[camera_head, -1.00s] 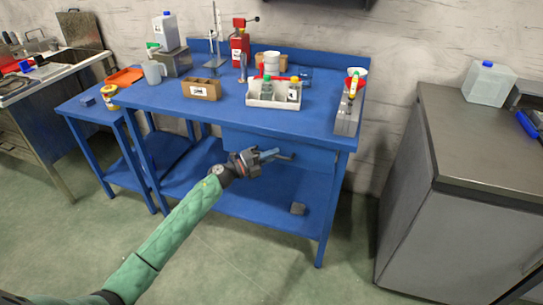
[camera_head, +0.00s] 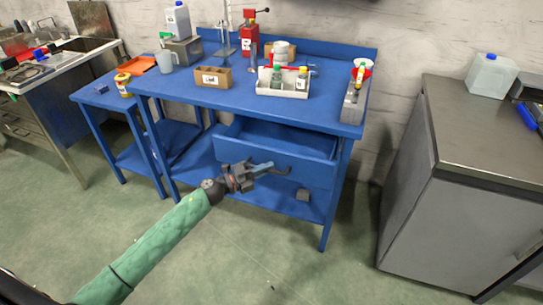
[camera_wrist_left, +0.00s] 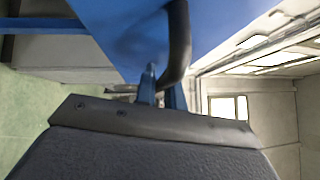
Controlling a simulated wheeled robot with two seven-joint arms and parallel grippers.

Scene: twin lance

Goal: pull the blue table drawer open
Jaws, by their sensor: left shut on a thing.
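The blue table drawer (camera_head: 315,165) stands open under the right part of the blue table top (camera_head: 235,98), its empty-looking inside showing from above. A dark curved handle is on its front; the handle (camera_wrist_left: 180,45) also shows large in the left wrist view. My left gripper (camera_head: 268,170) is in front of the drawer, shut on the handle. In the left wrist view its fingertips (camera_wrist_left: 160,88) are at the handle's end, partly hidden by it. My right gripper is in neither view.
A white tray with bottles (camera_head: 283,88), a cardboard box (camera_head: 213,77) and a red device (camera_head: 249,38) stand on the table top. A grey cabinet (camera_head: 455,190) stands at right. The floor in front is clear.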

